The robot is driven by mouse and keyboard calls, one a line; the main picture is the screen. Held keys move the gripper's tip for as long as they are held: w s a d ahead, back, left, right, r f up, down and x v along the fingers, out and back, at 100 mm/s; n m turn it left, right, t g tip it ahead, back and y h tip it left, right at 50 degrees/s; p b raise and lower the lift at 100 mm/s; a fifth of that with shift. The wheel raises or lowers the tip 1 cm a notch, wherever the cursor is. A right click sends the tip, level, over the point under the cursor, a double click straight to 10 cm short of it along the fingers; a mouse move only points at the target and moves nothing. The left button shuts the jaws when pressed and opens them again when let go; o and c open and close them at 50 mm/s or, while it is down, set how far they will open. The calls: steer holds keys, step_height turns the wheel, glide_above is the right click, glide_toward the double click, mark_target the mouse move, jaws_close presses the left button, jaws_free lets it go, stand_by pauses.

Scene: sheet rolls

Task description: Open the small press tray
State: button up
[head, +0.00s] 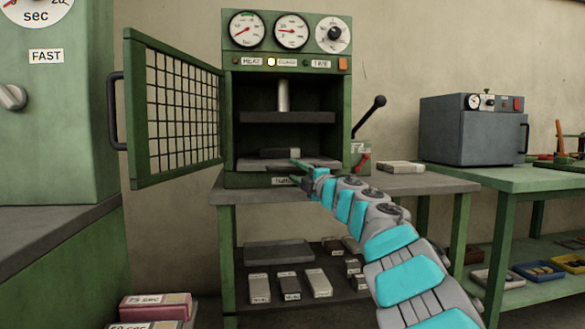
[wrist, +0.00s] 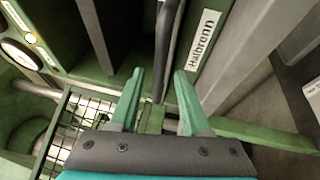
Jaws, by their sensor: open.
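The small press (head: 343,110) is a green cabinet with its mesh door (head: 180,115) swung open to the left. Its grey tray (head: 255,164) lies low in the chamber, with a dark block (head: 280,153) on it. My gripper (head: 299,172) is at the front edge of the tray, beside the name label. In the wrist view my gripper (wrist: 159,75) is open, fingers apart. A dark bar (wrist: 168,40) lies just ahead, between the fingertip lines; I cannot tell whether they touch it. The label (wrist: 204,39) reads Halbrenn. My gripper partly hides the tray's front.
A lever (head: 369,115) with a black knob rises right of the press. A grey plate (head: 401,167) lies on the stand. A grey oven (head: 475,130) stands on a green table at right. Several blocks lie on the shelf (head: 240,305) below.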

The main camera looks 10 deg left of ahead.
steer(key=shift+p+x, duration=0.4)
steer(key=shift+x, duration=0.6)
jaws_close()
stand_by(0.9)
